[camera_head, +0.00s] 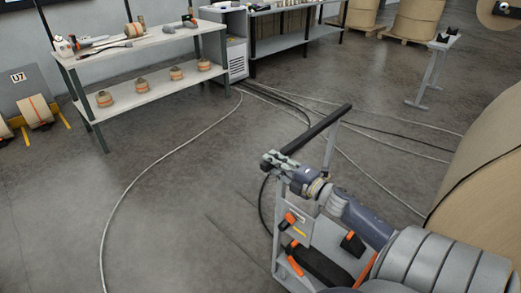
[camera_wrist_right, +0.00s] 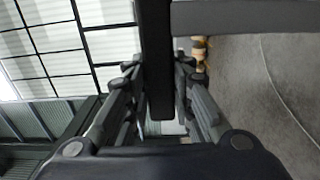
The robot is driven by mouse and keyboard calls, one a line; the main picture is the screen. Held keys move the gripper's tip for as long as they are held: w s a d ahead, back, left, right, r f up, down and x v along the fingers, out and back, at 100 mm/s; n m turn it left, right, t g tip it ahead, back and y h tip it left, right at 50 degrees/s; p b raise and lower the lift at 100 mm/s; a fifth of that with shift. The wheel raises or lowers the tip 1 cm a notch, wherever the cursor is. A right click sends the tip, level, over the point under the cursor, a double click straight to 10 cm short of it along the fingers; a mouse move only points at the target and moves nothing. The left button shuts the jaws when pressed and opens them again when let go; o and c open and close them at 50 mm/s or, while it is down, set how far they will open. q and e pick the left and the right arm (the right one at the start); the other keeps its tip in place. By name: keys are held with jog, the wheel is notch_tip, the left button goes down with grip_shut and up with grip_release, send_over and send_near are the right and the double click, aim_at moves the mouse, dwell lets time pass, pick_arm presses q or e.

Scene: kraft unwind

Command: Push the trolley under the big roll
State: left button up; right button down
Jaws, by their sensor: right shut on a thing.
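The trolley (camera_head: 281,213) is a grey frame with a black handle bar (camera_head: 322,127) along its top. It stands on the floor at the lower middle of the head view. My right gripper (camera_head: 276,161) is shut on the near left end of the handle bar. In the right wrist view the dark bar (camera_wrist_right: 158,60) runs between the two fingers. The big roll (camera_head: 484,190) is a large brown paper roll at the right edge, cut off by the frame. The trolley is to its left, apart from it in the picture. My arm hides part of the trolley. My left gripper is not in view.
Orange-handled tools (camera_head: 296,263) sit on the trolley. Cables (camera_head: 275,97) cross the floor behind it. A workbench (camera_head: 150,45) with small rolls stands at the back left, and a grey stand (camera_head: 430,75) at the back right. The floor left of the trolley is mostly clear.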

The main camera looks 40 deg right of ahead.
pick_arm(q)
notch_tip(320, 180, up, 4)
jog(key=p, duration=0.3)
pick_arm(e)
jog(key=s+d, duration=0.1)
jog(key=s, duration=1.5)
jog(key=shift+s+d, duration=0.25)
jog(key=shift+d, duration=0.05)
jog(key=shift+r, duration=0.1)
jog(key=c, duration=1.4)
grip_release()
jog(key=shift+w, duration=0.1)
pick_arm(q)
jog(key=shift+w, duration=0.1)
pick_arm(e)
jog(key=shift+o, duration=0.2)
